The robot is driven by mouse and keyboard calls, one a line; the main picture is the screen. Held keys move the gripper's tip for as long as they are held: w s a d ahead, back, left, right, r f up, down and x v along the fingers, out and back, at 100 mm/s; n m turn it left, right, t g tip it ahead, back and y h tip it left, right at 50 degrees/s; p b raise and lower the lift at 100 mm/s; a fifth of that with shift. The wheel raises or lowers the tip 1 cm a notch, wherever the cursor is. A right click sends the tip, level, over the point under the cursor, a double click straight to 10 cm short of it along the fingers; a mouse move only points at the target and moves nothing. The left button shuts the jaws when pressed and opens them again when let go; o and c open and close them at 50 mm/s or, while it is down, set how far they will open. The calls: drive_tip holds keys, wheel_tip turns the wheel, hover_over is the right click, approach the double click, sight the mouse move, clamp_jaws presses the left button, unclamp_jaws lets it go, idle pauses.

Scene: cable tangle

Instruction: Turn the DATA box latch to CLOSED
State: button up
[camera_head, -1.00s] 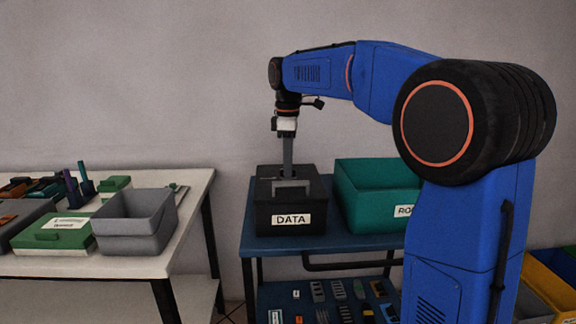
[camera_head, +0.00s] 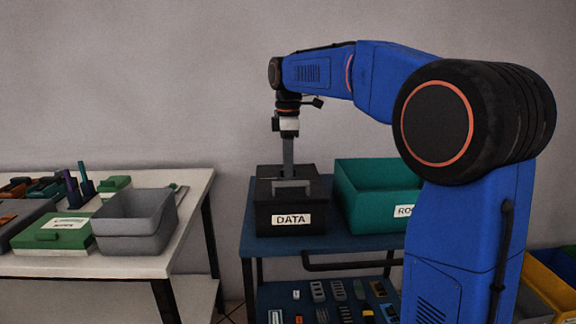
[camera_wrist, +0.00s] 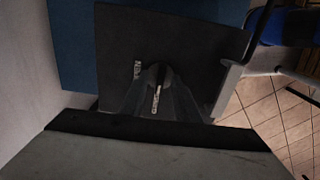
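The black DATA box (camera_head: 264,212) stands on the blue table, its white label facing the body camera. My gripper (camera_head: 288,174) points straight down, with its fingers reaching the box top behind the grey front handle. In the wrist view, the dark lid (camera_wrist: 195,45) carries a small round latch (camera_wrist: 158,73), with white lettering beside and below it. My fingers (camera_wrist: 159,92) are on both sides of the latch, close to it. Whether they touch or grip it is unclear. The latch's exact pointing direction is hard to read in the dim view.
A teal bin (camera_head: 372,190) stands just right of the box on the blue table (camera_head: 262,247). A white table (camera_head: 190,212) at left holds a grey bin (camera_head: 135,224), a green box (camera_head: 52,237) and other parts. Small items lie on the lower shelf.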

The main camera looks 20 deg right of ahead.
wheel_tip(320, 180, up, 17)
drive_tip(key=shift+r, duration=0.2)
idle(0.7)
drive_tip(key=s+d+f+m+t, duration=0.15)
drive_tip(key=s+f+m, duration=0.25)
drive_tip(key=s+f, duration=0.45)
drive_tip(key=s+d+f+m+t, duration=0.1)
drive_tip(key=s+d+f+m, duration=0.3)
drive_tip(key=s, duration=0.7)
drive_tip(key=s+f+m+t, duration=0.1)
drive_tip(key=s+f+m, duration=0.2)
drive_tip(key=s+f, duration=0.5)
drive_tip(key=s+f+m+t, duration=0.1)
drive_tip(key=s+f+m, duration=0.3)
drive_tip(key=s+f, duration=0.4)
wheel_tip(320, 180, down, 6)
drive_tip(key=shift+s+d+f+m, duration=0.25)
drive_tip(key=shift+d+m, duration=0.05)
